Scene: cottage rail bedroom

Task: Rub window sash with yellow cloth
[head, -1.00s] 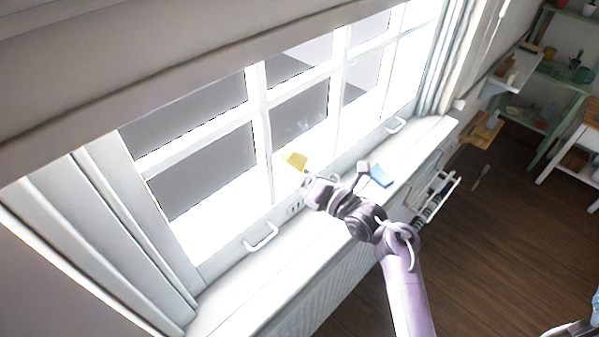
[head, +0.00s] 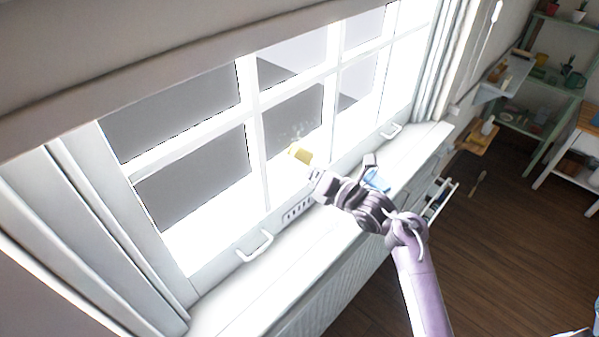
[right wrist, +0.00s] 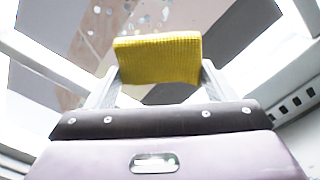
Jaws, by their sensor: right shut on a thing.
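The yellow cloth (head: 301,154) is held out in front of the window sash (head: 262,150), near the lower part of the middle pane. My right gripper (head: 312,168) is shut on the cloth. In the right wrist view the cloth (right wrist: 158,58) is a folded ribbed pad between the two fingers (right wrist: 158,88), with the window frame and pane behind it. Pale specks (right wrist: 150,14) show on the glass beyond the cloth. I cannot tell whether the cloth touches the sash or glass. My left gripper is out of view.
The white sill (head: 330,232) runs below the window, with a blue object (head: 377,180) on it partly behind my right arm. White handles (head: 254,246) stick out from the lower sash. A rack (head: 440,200) hangs below the sill. Shelves (head: 545,75) stand at the right.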

